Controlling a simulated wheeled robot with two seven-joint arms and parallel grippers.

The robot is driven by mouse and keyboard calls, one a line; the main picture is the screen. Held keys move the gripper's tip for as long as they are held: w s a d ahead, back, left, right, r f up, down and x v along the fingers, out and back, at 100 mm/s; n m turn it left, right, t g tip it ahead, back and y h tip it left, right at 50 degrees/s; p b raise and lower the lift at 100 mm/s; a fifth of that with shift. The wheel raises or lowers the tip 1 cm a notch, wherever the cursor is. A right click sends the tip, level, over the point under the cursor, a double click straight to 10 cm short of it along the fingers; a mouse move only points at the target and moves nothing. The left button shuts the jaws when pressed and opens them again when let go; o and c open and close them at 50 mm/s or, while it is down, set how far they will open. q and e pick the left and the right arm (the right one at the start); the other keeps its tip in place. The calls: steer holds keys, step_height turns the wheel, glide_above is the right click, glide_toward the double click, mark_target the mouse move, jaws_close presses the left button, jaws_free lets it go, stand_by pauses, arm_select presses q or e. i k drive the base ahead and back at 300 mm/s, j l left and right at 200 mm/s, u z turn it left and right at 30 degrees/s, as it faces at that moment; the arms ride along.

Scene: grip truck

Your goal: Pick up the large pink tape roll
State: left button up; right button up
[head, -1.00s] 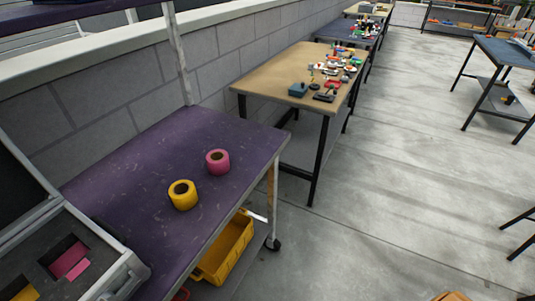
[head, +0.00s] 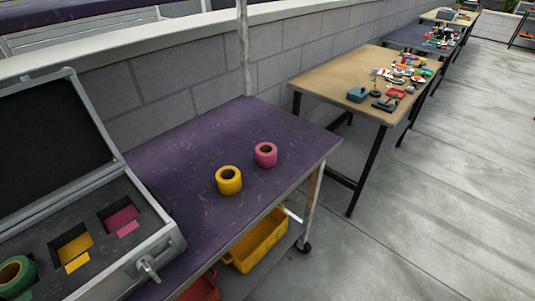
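The pink tape roll (head: 266,154) stands on the purple tabletop (head: 195,150) of a cart, its round hole facing up. A yellow tape roll (head: 228,180) stands close to its left and nearer to me, apart from it. Neither of my grippers shows in the head view, so nothing is seen near the rolls.
An open grey case (head: 165,240) sits at the cart's left end, with pink and yellow slots and a green roll (head: 17,275) inside. A yellow bin (head: 258,243) is on the lower shelf. A cart post (head: 243,50) rises behind. A tan table (head: 345,80) holds several small items.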

mark_target(266, 155)
steer(key=i+l+u, duration=0.15)
steer(key=l, duration=0.25)
steer(key=i+l+u, duration=0.15)
steer(key=l, duration=0.25)
steer(key=i+l+u, duration=0.15)
steer(key=l, duration=0.3)
steer(key=k+j, duration=0.05)
